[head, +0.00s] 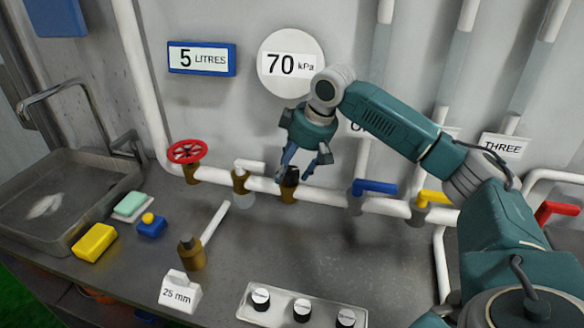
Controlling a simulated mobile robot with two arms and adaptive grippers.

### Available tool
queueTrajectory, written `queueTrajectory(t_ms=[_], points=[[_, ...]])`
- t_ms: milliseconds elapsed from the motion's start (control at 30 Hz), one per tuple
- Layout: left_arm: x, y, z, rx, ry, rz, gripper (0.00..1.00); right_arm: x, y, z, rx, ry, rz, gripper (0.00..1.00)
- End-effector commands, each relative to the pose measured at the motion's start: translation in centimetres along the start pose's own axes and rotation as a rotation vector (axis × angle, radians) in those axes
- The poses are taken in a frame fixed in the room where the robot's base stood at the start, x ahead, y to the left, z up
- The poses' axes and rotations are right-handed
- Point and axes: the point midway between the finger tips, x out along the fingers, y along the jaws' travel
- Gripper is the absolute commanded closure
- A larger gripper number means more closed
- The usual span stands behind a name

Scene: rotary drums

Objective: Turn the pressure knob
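A dark knob (290,174) tops a brass fitting (288,192) on the white horizontal pipe, below the round gauge (291,63) reading 70 kPa. It appears to be the pressure knob. My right gripper (299,171) points down at this knob, with its blue-grey fingers spread apart. The fingertips are close above and beside the knob, and I cannot tell whether they touch it. The gripper partly hides the knob's top. My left gripper is not in view.
A red handwheel (187,151) and a white-handled valve (248,166) sit left on the pipe. Blue (376,186) and yellow (433,197) levers sit right. A white panel (282,316) with three knobs and a brass piece (191,252) stand on the counter. A sink (22,205) is left.

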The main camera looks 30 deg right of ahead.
Motion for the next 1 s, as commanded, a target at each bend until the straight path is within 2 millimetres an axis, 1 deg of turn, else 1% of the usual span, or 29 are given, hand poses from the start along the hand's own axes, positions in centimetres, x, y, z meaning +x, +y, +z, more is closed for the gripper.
queueTrajectory(t_ms=[133, 267, 500, 600, 700, 833, 1000], points=[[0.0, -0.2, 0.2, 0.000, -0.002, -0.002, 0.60, -0.2, 0.0, 0.1, 0.001, -0.002, 0.001, 0.44], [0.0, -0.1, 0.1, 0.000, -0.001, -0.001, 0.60, -1.8, 0.1, 0.0, 0.001, -0.001, 0.001, 0.44], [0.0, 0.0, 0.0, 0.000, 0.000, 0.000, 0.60, -6.8, 0.0, -0.1, -0.001, 0.002, 0.001, 0.44], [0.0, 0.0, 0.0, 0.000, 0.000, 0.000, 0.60, -8.8, -0.1, -0.2, -0.002, 0.002, 0.002, 0.44], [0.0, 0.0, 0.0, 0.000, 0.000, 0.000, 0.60, -10.3, -0.1, -0.2, -0.002, 0.002, 0.000, 0.44], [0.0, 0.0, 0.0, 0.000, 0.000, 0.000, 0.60, -11.5, -0.1, -0.2, -0.002, 0.000, 0.000, 0.44], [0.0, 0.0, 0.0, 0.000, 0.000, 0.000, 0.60, -12.0, -0.1, -0.2, -0.002, 0.000, 0.000, 0.44]])
